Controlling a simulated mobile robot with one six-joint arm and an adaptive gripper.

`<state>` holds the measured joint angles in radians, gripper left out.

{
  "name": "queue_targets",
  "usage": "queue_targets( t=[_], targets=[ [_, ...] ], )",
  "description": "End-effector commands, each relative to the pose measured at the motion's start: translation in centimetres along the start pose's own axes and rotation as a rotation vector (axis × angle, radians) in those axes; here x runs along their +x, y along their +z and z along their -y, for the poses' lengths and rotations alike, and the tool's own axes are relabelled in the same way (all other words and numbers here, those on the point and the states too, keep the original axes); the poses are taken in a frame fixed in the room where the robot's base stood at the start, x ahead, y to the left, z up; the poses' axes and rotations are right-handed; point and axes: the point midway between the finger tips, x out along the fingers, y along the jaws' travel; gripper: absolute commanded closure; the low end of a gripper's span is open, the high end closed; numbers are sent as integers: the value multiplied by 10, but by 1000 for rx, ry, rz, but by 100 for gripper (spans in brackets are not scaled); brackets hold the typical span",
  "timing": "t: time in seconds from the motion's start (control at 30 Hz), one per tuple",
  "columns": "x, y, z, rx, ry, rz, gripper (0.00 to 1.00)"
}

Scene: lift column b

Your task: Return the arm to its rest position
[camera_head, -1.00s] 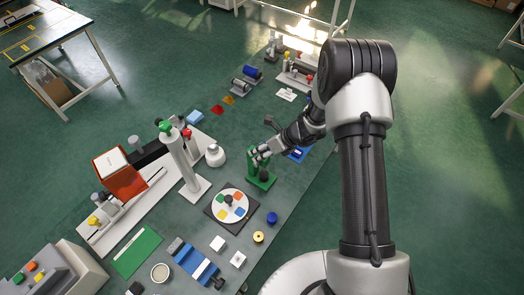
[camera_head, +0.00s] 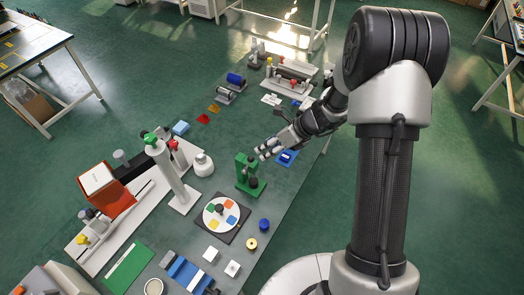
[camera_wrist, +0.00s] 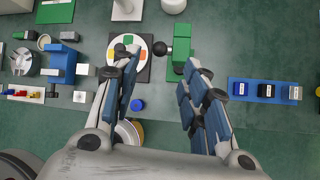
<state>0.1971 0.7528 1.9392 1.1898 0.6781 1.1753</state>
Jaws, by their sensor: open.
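My gripper (camera_head: 268,150) is open and empty at the end of my raised arm. In the head view it shows just right of and above the green stand (camera_head: 247,178), apart from it. In the wrist view my two fingers reach up the picture with a wide gap between them (camera_wrist: 160,80). The green stand (camera_wrist: 182,62), with a black ball knob (camera_wrist: 159,48), shows beyond the fingertips. Nothing is held.
The grey bench carries a round colour plate (camera_head: 221,217), a tall grey column (camera_head: 172,176), a blue vise (camera_head: 188,272) and a blue tray (camera_head: 287,157) near my gripper. A yellow ring (camera_head: 251,244) lies near the edge. Green floor is free at right.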

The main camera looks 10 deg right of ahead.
Motion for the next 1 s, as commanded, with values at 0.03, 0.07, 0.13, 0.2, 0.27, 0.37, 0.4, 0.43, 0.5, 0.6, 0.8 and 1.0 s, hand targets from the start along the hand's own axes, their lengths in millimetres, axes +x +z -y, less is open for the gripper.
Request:
queue_targets(
  t=[0.03,0.07,0.13,0.2,0.27,0.37,0.4,0.43,0.5,0.6,0.8,1.0],
  targets=[
    [-3,0,0,0,-1,0,59],
    [-4,0,0,0,-1,0,59],
    [-6,0,0,0,0,0,59],
    [-6,0,0,0,0,0,59],
    [-6,0,0,0,0,0,59],
    [-6,0,0,0,0,0,59],
    [-6,0,0,0,0,0,59],
    [-6,0,0,0,0,0,59],
    [-6,0,0,0,0,0,59],
    [-6,0,0,-2,0,0,59],
    [-21,9,-16,-181,0,-9,59],
    [-63,11,-67,-694,0,-68,59]
  ],
)
